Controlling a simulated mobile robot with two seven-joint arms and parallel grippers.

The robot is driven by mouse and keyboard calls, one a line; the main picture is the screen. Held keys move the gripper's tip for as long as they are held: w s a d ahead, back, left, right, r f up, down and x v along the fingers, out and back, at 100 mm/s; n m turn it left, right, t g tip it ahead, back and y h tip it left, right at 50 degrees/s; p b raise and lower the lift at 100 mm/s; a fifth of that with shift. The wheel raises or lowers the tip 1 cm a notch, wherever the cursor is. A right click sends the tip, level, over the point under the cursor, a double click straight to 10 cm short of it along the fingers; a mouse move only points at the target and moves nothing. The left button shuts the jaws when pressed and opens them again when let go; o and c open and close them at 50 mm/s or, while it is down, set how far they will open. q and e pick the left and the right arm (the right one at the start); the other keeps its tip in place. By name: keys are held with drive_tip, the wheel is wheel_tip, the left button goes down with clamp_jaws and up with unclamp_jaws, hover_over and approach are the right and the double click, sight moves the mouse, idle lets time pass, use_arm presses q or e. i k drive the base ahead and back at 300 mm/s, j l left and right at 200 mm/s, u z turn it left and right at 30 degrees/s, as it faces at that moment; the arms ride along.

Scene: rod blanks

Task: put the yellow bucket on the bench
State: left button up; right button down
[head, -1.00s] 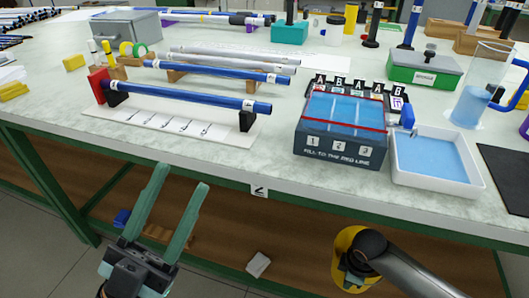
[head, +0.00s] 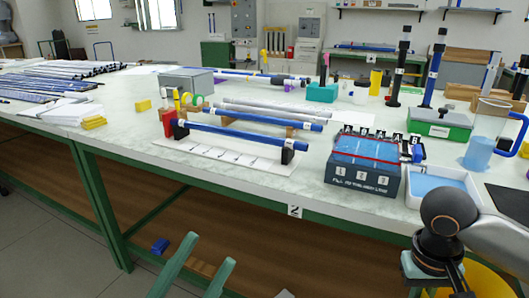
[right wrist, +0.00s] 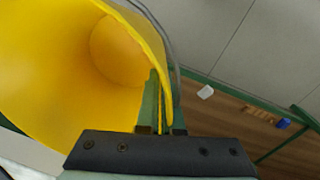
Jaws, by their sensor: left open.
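The yellow bucket (head: 488,282) shows at the bottom right of the head view, low in front of the bench (head: 125,132) and partly hidden by my right arm. In the right wrist view the bucket (right wrist: 60,75) fills the upper left, its open mouth towards the camera. My right gripper (right wrist: 160,92) has its fingers close together with the bucket's wall at the rim between them. A grey wire handle runs beside them. My left gripper (head: 210,250) is open and empty, in front of the bench and below its top.
A blue-filled box (head: 360,185) and a white tray (head: 415,200) of blue liquid stand near the front right edge. A rack with blue rods (head: 225,140) stands in the middle. A dark mat (head: 508,203) lies at right. Bare bench top shows at front left.

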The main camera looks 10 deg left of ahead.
sight(134, 131)
drive_tip(key=u, duration=1.05)
drive_tip(key=i+j+u, duration=0.25)
drive_tip(key=i+j, duration=0.25)
drive_tip(key=j, duration=0.15)
